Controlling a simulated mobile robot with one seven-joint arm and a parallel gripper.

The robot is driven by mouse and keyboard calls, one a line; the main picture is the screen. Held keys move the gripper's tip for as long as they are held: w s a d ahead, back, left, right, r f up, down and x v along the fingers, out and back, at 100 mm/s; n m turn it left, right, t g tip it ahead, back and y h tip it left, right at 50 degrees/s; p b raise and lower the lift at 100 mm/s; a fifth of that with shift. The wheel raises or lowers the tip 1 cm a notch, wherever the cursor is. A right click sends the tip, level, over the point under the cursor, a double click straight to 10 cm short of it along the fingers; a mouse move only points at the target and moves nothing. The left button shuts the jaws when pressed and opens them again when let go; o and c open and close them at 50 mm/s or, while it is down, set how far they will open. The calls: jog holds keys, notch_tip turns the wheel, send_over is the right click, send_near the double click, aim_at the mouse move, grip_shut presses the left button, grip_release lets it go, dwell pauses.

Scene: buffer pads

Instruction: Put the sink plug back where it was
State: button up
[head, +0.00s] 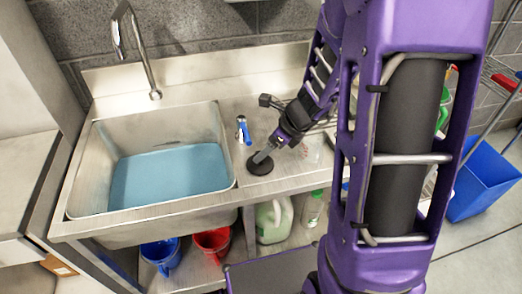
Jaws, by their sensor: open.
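The black round sink plug (259,167) lies on the steel drainboard to the right of the basin. My gripper (263,156) reaches down from the right with its fingertips at the top of the plug. It is open; whether the fingers touch the plug cannot be told. The sink basin (219,118) holds blue water (170,175). The water hides the bottom of the basin and any drain opening.
A tall curved faucet (148,70) stands behind the basin. A blue-handled item (243,130) stands on the drainboard near my gripper. Blue (160,256) and red (212,242) buckets and a green jug (273,220) are below. A blue bin (482,185) stands right.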

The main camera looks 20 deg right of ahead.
jog(key=p+v, duration=0.2)
jog(key=v, duration=0.6)
